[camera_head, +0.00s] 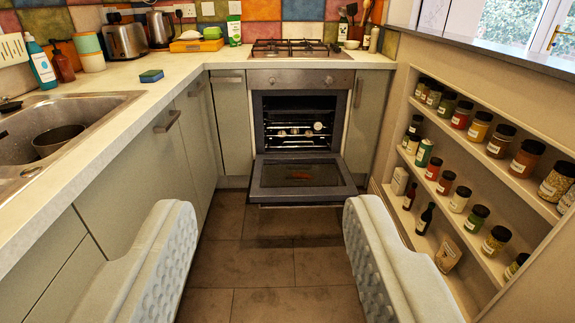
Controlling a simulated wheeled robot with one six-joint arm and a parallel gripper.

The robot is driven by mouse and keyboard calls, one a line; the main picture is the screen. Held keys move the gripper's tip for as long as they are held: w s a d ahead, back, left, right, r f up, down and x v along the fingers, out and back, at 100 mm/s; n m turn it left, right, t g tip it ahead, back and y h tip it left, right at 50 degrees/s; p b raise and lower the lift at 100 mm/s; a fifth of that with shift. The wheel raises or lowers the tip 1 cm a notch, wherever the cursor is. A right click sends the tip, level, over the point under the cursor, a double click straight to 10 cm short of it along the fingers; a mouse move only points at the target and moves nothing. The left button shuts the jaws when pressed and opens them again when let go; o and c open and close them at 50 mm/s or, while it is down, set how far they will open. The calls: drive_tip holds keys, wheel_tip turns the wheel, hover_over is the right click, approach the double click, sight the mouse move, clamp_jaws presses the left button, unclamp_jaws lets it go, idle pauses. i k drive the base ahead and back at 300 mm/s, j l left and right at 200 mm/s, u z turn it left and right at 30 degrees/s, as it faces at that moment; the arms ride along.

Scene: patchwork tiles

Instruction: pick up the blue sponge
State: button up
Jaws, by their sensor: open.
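The blue sponge (151,76) lies on the left-hand countertop, close to its front edge and beyond the sink. It has a blue top and a darker, greenish lower layer. My gripper (270,215) is open and empty, its two pale fingers wide apart in the foreground. It is over the floor between the counter and the spice shelves, well short of the sponge and to its right.
The sink (75,115) holds a dark pan (58,139). The oven door (301,176) hangs open ahead, low over the floor. Spice shelves (478,157) line the right side. A toaster (126,41) and kettle (160,27) stand behind the sponge. Floor (262,263) between is clear.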

sight(150, 77)
drive_tip(key=i+j+u, duration=0.15)
drive_tip(key=i, duration=3.05)
